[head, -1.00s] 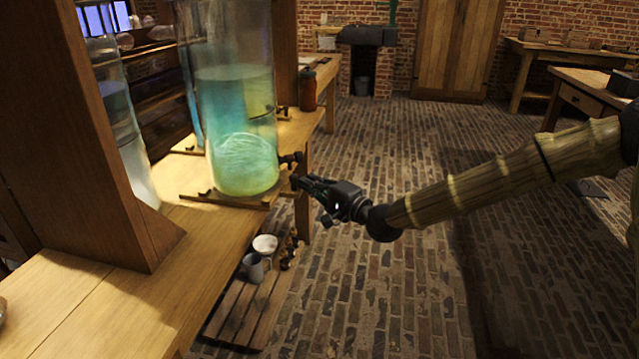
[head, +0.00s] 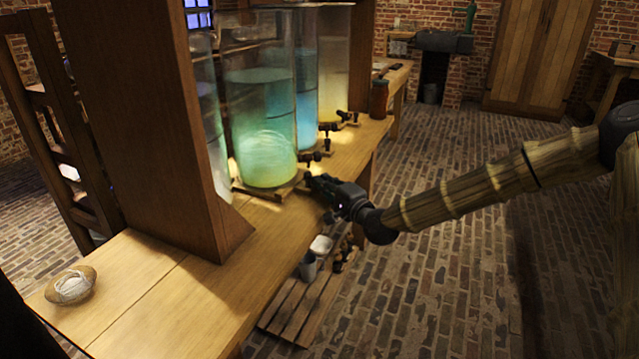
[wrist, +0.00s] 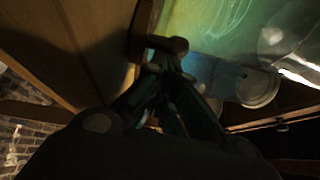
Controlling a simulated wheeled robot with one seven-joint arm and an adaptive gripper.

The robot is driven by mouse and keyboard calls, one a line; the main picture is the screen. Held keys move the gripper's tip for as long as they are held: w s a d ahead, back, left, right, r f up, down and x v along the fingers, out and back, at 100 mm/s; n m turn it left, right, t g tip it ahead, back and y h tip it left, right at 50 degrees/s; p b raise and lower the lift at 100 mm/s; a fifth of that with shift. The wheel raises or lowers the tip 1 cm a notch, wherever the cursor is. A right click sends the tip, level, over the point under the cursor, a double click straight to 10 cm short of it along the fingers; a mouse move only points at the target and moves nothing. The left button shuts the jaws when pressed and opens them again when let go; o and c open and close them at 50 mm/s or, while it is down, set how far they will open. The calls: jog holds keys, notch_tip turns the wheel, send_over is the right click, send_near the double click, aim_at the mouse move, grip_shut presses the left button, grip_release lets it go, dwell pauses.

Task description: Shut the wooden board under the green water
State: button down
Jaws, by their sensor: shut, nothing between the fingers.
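A dark tap (head: 309,158) sticks out low on the jar's right side. My gripper (head: 312,182) is shut and empty at the bench's front edge, just right of the board and below the tap. I cannot tell whether it touches the board. In the wrist view its fingers (wrist: 160,58) meet near a rounded wooden knob (wrist: 177,46), with green glass behind.
More jars with blue (head: 306,85) and yellow (head: 332,65) water stand behind, with taps facing the aisle. A thick wooden post (head: 160,130) stands at the left. A slatted low shelf (head: 300,305) holds a mug (head: 308,268). The brick floor at right is clear.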

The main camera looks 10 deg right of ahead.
dwell(0.3)
jog(key=shift+s+d, duration=0.1)
jog(key=shift+d, duration=0.4)
jog(key=s+d+r+n+g+y+p, duration=0.25)
jog(key=s+d+n+g+p, duration=0.2)
jog(key=s+d+p, duration=0.45)
jog(key=shift+m+g+h, duration=0.35)
jog(key=shift+m+g, duration=0.1)
jog(key=x, duration=0.8)
jog(key=a+r+x, duration=0.1)
jog(key=x, duration=0.3)
jog(key=shift+s+a+r, duration=0.1)
jog(key=shift+s+a, duration=0.15)
jog(key=shift+w+a+r, duration=0.1)
jog(key=shift+w+a, duration=0.3)
jog(key=shift+w, duration=0.05)
